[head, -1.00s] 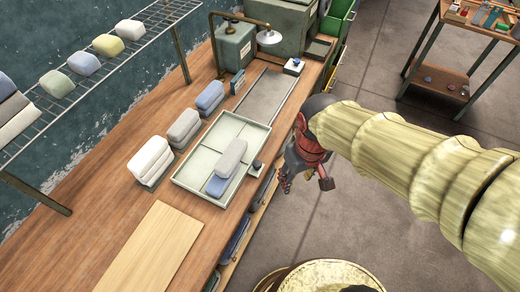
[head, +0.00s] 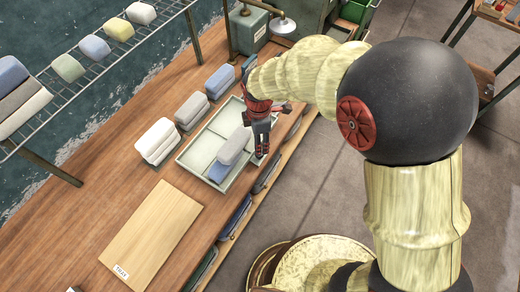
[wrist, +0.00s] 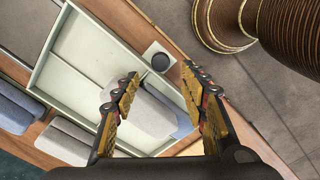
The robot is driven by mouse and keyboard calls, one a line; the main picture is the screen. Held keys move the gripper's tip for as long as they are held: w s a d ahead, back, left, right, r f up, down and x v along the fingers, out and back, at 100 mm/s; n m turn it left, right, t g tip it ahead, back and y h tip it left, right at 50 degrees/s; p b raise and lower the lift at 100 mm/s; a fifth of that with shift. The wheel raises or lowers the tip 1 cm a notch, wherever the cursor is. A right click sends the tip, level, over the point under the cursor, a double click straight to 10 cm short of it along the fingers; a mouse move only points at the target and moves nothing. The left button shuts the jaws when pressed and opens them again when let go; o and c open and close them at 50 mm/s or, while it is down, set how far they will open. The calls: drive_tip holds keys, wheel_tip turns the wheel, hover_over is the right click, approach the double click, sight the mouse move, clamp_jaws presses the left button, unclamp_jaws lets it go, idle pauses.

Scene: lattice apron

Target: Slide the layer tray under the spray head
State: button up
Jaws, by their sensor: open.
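The layer tray (head: 202,150) is a shallow, pale green tray with divided compartments, lying on the wooden bench. A grey block (head: 234,145) rests on a blue block (head: 217,173) in its near right part. A small square knob with a dark top (wrist: 158,57) is at the tray's edge in the wrist view. My gripper (head: 262,152) is open over the tray's right edge; in the wrist view its fingers (wrist: 160,78) spread just short of the knob, above the grey block. I cannot tell whether they touch anything. The spray head (head: 283,27) hangs on a bent pipe beyond the tray.
White, grey and blue stacks (head: 157,142) stand along the tray's left side. A pale wooden board (head: 152,235) lies nearer on the bench. A wire rack (head: 75,85) with coloured blocks is at left.

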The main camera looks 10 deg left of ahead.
wheel_tip(320, 180, down, 7)
drive_tip(key=shift+f+b, duration=0.15)
drive_tip(key=shift+b, duration=0.4)
drive_tip(key=shift+c, duration=0.3)
clamp_jaws()
idle(0.5)
